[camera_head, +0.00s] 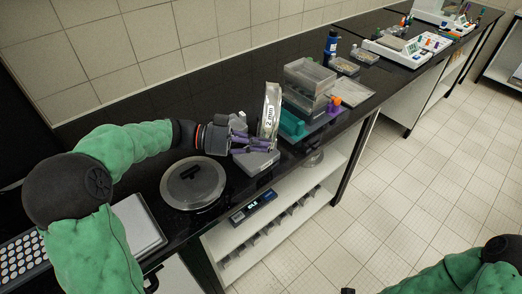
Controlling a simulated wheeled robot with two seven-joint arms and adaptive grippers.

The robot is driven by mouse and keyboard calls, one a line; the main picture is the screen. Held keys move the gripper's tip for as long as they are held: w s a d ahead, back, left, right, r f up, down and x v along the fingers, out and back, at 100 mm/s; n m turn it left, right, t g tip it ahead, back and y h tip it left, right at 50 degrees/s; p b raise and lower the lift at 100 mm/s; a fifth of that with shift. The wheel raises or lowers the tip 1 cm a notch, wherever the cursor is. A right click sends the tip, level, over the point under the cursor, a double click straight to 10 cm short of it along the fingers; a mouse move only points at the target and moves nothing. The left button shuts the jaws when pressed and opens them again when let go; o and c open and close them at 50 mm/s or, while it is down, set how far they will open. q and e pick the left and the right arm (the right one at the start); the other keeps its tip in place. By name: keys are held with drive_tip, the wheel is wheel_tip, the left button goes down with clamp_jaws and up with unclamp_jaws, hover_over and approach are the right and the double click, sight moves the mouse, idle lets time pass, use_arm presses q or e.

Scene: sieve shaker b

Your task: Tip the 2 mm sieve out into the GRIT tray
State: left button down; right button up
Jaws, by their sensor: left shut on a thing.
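The 2 mm sieve (271,105) is a silvery metal piece with a white "2 mm" label. It stands steeply on edge above the counter. My left gripper (262,144) is shut on its lower part, with purple fingers at the rim. A grey tray or box (258,162) lies right below the gripper and sieve; I cannot read any GRIT label on it. The sieve's inside and any grains are not visible.
A round lidded pan (194,184) sits on the black counter left of the tray. Clear stacked boxes (309,76), a teal block (291,123) and a blue bottle (331,45) stand behind to the right. A display unit (253,207) is at the front edge.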

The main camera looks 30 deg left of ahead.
use_arm(q)
drive_tip(key=shift+s+a+t+h+b, duration=0.3)
drive_tip(key=shift+a+h+b, duration=0.25)
drive_tip(key=shift+h+b, duration=0.25)
drive_tip(key=shift+s+a+t+h+b, duration=0.15)
drive_tip(key=shift+a+t+h+b, duration=0.15)
drive_tip(key=shift+a+h+b, duration=0.45)
drive_tip(key=shift+s+a+t+h+b, duration=0.3)
drive_tip(key=shift+h+b, duration=0.25)
drive_tip(key=shift+b, duration=0.4)
